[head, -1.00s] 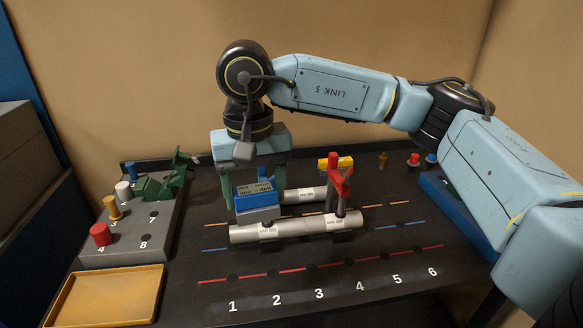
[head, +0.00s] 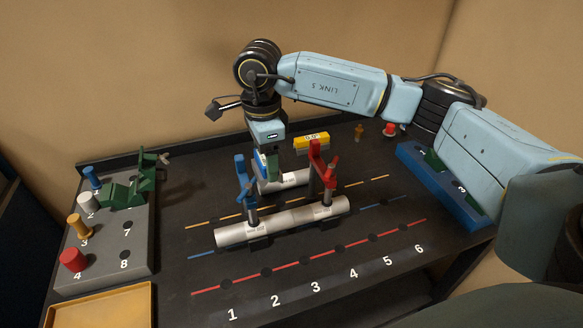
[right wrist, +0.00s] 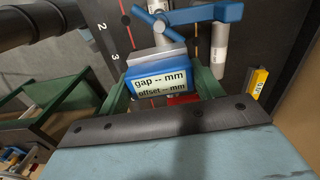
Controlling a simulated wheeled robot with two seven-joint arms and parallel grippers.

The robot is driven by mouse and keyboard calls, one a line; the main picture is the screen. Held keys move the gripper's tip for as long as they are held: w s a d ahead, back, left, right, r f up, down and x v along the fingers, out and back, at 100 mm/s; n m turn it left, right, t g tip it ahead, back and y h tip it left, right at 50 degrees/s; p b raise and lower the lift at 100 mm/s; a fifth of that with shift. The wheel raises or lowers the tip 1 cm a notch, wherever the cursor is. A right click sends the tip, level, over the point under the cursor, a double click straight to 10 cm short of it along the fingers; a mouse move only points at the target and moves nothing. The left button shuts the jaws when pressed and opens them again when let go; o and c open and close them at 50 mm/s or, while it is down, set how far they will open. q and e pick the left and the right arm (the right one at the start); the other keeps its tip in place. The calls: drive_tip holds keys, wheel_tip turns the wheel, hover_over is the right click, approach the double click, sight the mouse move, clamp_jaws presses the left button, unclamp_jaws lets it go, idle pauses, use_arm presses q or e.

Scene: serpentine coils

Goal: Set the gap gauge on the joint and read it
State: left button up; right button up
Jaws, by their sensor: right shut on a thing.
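My right gripper (head: 270,165) is shut on the gap gauge and points down, above and behind the front pipe (head: 285,219). In the right wrist view the gauge (right wrist: 160,85) is blue, between green fingers, and its display reads "gap -- mm, offset -- mm". The gauge is mostly hidden in the head view. The front pipe lies in low supports; its joint is hard to make out. A blue clamp (head: 241,166) stands at its left part and a red clamp (head: 317,162) at its right part. A second silver pipe (head: 292,181) lies behind. My left gripper is not in view.
A grey rack (head: 108,242) with coloured pegs and a green clamp (head: 130,190) stands at left. A yellow tray (head: 147,310) is in front of it. A yellow block (head: 311,137) is behind the red clamp. A blue rack (head: 435,185) is at right. The numbered front strip is clear.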

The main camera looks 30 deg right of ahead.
drive_tip(key=m, duration=0.2)
drive_tip(key=d+f+m+p, duration=0.1)
drive_tip(key=m, duration=0.1)
drive_tip(key=w+d+f+m+p, duration=0.1)
drive_tip(key=m, duration=0.1)
drive_tip(key=shift+m, duration=0.4)
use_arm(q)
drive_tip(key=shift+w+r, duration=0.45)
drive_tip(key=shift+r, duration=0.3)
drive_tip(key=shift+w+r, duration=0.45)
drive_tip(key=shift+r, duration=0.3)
use_arm(e)
drive_tip(key=s+d+f+m, duration=0.1)
drive_tip(key=d+f+m, duration=0.2)
drive_tip(key=f+m, duration=0.8)
drive_tip(key=shift+s+d+f+m, duration=0.35)
drive_tip(key=shift+d+m, duration=0.05)
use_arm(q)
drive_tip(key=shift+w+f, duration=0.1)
use_arm(e)
drive_tip(key=shift+f, duration=0.1)
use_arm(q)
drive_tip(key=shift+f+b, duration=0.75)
use_arm(e)
drive_tip(key=shift+f, duration=1)
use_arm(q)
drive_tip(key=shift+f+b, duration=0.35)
use_arm(e)
drive_tip(key=shift+f, duration=0.45)
drive_tip(key=o, duration=1.1)
